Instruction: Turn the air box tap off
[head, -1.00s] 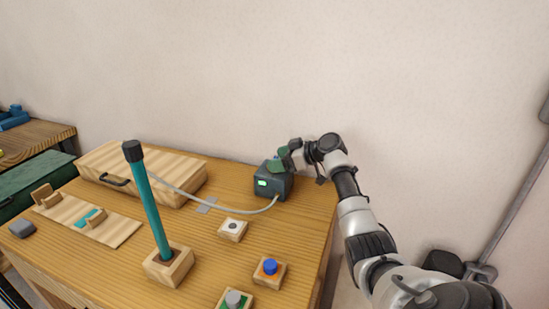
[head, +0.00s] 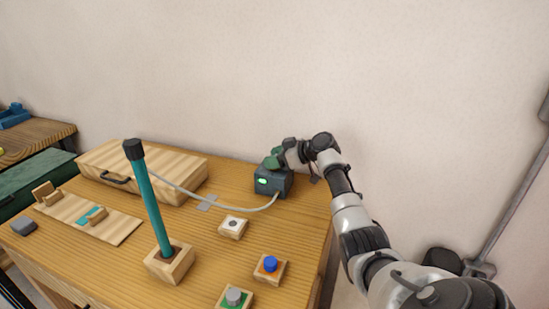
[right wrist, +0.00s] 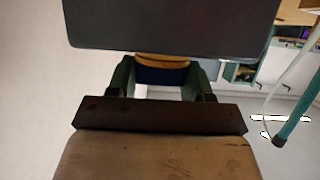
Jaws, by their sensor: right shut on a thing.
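The air box (head: 279,184) is a dark grey box near the back right corner of the wooden table, with a lit green light on its front. It fills the top of the right wrist view (right wrist: 172,25). My right gripper (head: 275,158) is over the top of the box, its green fingers hiding the tap in the head view. In the right wrist view, the fingers are shut on the tap (right wrist: 161,75), which shows a dark blue body and an orange-yellow edge. The tap's exact turn angle cannot be told. My left gripper is not in view.
A grey hose (head: 255,208) runs from the box across the table. A teal rod with a black cap (head: 153,205) stands in a wooden block. Button blocks, white (head: 233,226), blue (head: 270,266) and grey (head: 234,298), sit in front. A wooden case (head: 150,168) lies behind.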

